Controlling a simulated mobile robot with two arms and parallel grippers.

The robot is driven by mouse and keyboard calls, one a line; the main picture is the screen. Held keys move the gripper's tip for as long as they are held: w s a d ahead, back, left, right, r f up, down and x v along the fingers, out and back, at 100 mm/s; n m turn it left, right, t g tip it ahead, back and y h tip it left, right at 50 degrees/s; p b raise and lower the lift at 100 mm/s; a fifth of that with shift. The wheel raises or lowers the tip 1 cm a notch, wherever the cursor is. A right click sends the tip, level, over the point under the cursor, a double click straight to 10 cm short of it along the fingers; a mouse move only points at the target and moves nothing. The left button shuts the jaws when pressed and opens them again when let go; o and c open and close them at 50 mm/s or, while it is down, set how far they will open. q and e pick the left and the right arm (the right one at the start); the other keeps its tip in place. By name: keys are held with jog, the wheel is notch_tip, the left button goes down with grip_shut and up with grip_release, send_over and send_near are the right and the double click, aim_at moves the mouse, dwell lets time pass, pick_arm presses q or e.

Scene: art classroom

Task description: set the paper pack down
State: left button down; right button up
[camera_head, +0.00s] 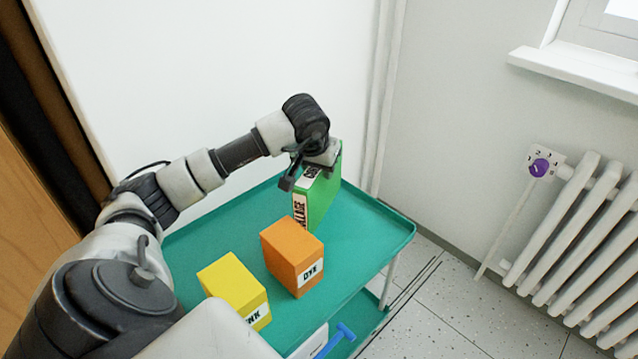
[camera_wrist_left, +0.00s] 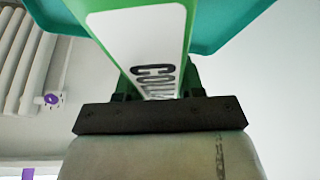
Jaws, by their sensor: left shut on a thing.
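The paper pack (camera_head: 324,197) is a green box with a white label, partly readable as "COLLAGE". It stands upright over the far end of the teal cart top (camera_head: 366,242). I cannot tell whether its bottom edge touches the surface. My left gripper (camera_head: 311,174) is shut on the upper part of the pack. In the left wrist view the pack (camera_wrist_left: 198,22) extends away from between the fingers (camera_wrist_left: 158,88), its white label facing the camera. My right gripper is not in view.
An orange box (camera_head: 291,249) labelled "DYE" and a yellow box (camera_head: 232,283), its label partly hidden, stand on the cart nearer me. The teal surface right of the pack is clear. A wall is behind the cart; a white radiator (camera_head: 585,230) stands at right.

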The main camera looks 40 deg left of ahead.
pick_arm(q)
jog(key=shift+f+b, duration=0.35)
jog(key=shift+f, duration=1.6)
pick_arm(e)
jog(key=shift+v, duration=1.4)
pick_arm(q)
jog(key=shift+f, duration=0.1)
jog(key=c, duration=0.7)
grip_release()
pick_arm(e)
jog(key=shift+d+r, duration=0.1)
pick_arm(q)
jog(key=shift+r, duration=0.25)
jog(key=p+v, duration=0.2)
jog(key=v, duration=0.9)
jog(key=shift+s+d+r, duration=0.2)
jog(key=shift+s+r, duration=0.05)
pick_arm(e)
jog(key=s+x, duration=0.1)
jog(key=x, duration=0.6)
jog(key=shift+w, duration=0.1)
